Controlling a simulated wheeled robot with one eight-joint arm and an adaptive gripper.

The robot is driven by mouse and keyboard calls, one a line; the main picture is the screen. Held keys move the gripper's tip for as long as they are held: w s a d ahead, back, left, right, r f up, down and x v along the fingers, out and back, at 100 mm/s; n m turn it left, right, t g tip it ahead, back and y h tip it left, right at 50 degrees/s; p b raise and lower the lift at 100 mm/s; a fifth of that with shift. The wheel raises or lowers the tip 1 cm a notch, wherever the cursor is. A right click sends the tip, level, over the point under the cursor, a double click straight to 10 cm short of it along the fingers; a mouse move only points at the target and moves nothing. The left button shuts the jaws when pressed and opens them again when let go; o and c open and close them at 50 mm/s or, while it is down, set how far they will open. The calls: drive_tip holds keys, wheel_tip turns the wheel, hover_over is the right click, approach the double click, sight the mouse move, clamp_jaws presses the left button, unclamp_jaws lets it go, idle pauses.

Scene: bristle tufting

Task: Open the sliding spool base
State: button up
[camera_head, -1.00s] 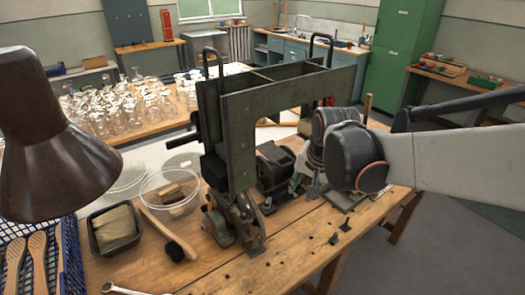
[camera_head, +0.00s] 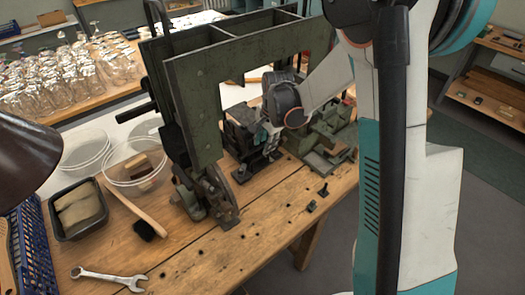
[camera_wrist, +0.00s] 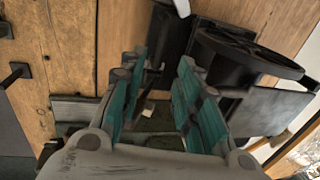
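The green-framed tufting machine (camera_head: 195,110) stands on the wooden bench in the head view. A dark block-like unit (camera_head: 238,138) sits behind its frame; I cannot tell for sure which part is the sliding spool base. My gripper (camera_head: 266,143) points down beside this unit, partly hidden by the arm. In the wrist view my gripper (camera_wrist: 160,66) has its two teal-padded fingers apart, with no object clearly held between them. A black spool-like wheel (camera_wrist: 250,52) lies just right of the fingers, and a black block (camera_wrist: 172,35) lies just beyond the tips. Contact cannot be told.
A green vise-like fixture (camera_head: 325,140) stands right of my gripper. A glass bowl (camera_head: 135,165), a black tray (camera_head: 78,208), a wooden-handled brush (camera_head: 135,205) and a wrench (camera_head: 105,278) lie left and in front. The bench's front middle is mostly clear.

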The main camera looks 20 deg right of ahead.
sight(262, 156)
drive_tip(key=f, duration=0.2)
drive_tip(key=f+b, duration=0.1)
drive_tip(key=f, duration=0.1)
drive_tip(key=w+f+b, duration=0.1)
drive_tip(key=f, duration=0.1)
drive_tip(key=shift+w+a+f, duration=0.1)
drive_tip(key=shift+a+f, duration=0.05)
drive_tip(key=shift+a, duration=0.1)
clamp_jaws()
